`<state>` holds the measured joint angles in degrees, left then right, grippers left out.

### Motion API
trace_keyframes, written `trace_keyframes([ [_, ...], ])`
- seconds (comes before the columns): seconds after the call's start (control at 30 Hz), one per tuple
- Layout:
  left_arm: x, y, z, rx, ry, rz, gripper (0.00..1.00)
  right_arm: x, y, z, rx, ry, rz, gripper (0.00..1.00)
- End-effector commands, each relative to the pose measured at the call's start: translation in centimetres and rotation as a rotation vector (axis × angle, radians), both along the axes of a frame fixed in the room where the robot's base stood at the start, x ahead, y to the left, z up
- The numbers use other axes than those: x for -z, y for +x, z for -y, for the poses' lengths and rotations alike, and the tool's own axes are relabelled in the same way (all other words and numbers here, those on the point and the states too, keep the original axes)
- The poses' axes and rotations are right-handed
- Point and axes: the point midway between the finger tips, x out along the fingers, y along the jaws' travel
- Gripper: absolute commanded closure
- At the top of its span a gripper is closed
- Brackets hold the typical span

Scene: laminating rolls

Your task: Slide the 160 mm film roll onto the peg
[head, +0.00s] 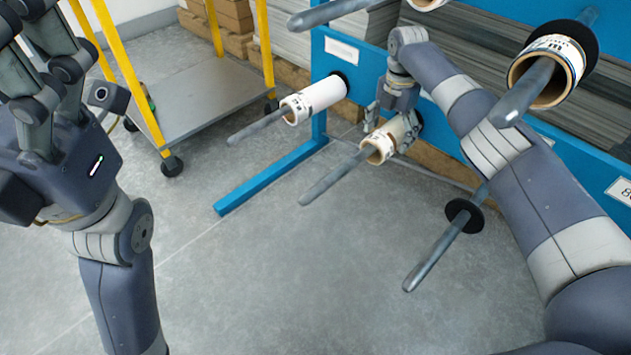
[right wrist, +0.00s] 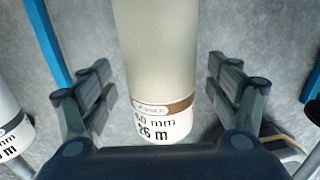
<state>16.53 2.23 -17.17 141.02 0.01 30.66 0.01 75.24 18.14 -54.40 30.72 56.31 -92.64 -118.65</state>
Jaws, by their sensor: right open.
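A cream film roll (head: 389,139) with a brown-ringed end sits around the middle lower peg (head: 332,180), whose front part sticks out of its core. In the right wrist view the same roll (right wrist: 165,60) shows a label reading "60 mm" and "26 m", its left edge cut off by the curve. My right gripper (head: 391,122) is open, with one finger on each side of the roll; gaps show on both sides in the right wrist view (right wrist: 162,98). My left gripper (head: 35,60) is raised at the far left, empty, with its fingers apart.
A white roll (head: 318,97) sits on the peg to the left. A larger roll (head: 548,70) with a black flange hangs at upper right. A bare peg (head: 437,250) with a black disc juts out below. The blue rack (head: 270,178) and a yellow-posted cart (head: 195,100) stand behind. Floor in front is clear.

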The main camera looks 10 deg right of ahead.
Motion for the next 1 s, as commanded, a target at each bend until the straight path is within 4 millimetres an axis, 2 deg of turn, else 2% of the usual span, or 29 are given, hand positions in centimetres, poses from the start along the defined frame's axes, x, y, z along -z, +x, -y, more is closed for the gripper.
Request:
trace_keyframes([
  [0.03, -1.5, 0.0, 0.0, 0.000, 0.000, 0.000, 0.21, -0.6, -0.4, -0.4, -0.004, 0.000, -0.002, 0.18],
  [0.1, -2.5, 0.0, 0.0, 0.000, 0.000, 0.000, 0.21, -0.7, -0.9, -1.0, -0.004, 0.000, -0.003, 0.18],
  [0.37, -5.6, 0.0, 0.0, 0.000, 0.001, 0.000, 0.21, -0.6, -3.1, -4.1, -0.005, 0.000, -0.001, 0.18],
  [0.5, -6.8, 0.0, 0.0, 0.000, 0.001, 0.000, 0.21, -0.5, -4.7, -6.2, -0.006, 0.002, -0.003, 0.18],
  [0.77, -7.6, 0.0, 0.0, 0.000, 0.001, 0.000, 0.21, -0.1, -7.7, -10.4, -0.006, 0.002, -0.001, 0.18],
  [1.0, -7.1, 0.0, 0.0, 0.000, 0.001, 0.000, 0.21, 0.1, -10.5, -14.4, -0.006, 0.003, -0.001, 0.18],
])
